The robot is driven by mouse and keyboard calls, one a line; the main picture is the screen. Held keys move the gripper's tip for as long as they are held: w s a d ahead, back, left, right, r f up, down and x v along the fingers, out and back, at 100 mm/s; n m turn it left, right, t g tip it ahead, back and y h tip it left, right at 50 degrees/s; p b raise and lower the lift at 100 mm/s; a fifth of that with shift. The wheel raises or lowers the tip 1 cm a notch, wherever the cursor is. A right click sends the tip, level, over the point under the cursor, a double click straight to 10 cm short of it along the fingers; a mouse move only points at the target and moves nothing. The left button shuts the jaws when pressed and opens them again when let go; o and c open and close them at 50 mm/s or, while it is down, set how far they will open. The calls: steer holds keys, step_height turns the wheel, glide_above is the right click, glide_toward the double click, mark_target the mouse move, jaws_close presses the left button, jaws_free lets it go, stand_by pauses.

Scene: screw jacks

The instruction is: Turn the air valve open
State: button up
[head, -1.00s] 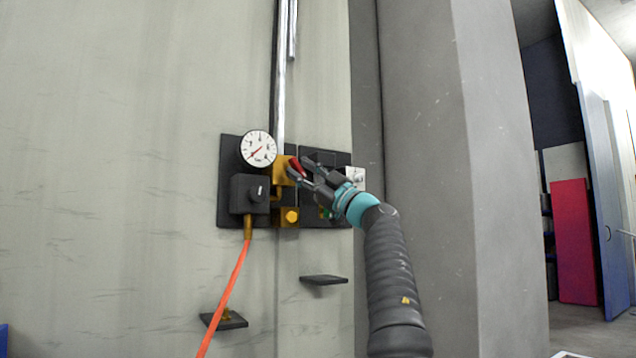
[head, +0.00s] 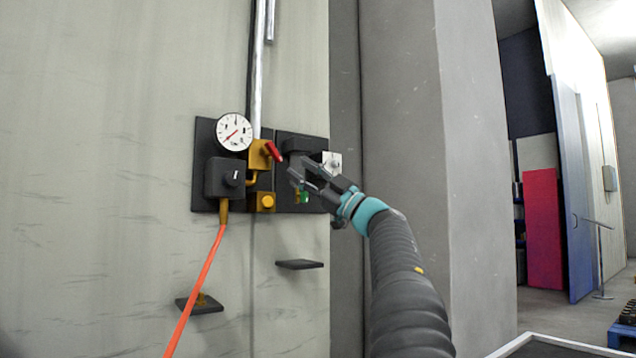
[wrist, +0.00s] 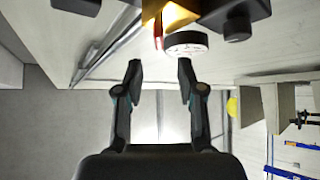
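The air valve is a yellow block (head: 259,158) with a red handle (head: 273,151) on the dark wall panel. The handle slants from upper left to lower right in the head view. My gripper (head: 297,168) is just right of and below the handle, apart from it, with nothing held. In the wrist view my gripper (wrist: 159,72) has its two fingers spread. There the red handle (wrist: 158,28) and yellow block (wrist: 172,14) are at the top edge, beyond the fingertips and partly cut off.
A round white gauge (head: 234,132) is above a black box with a knob (head: 225,178). An orange hose (head: 198,285) hangs below. A small dark shelf (head: 299,264) juts from the wall under the panel. A grey pillar (head: 400,100) stands to the right.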

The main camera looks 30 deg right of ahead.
steer(key=shift+v, duration=2.05)
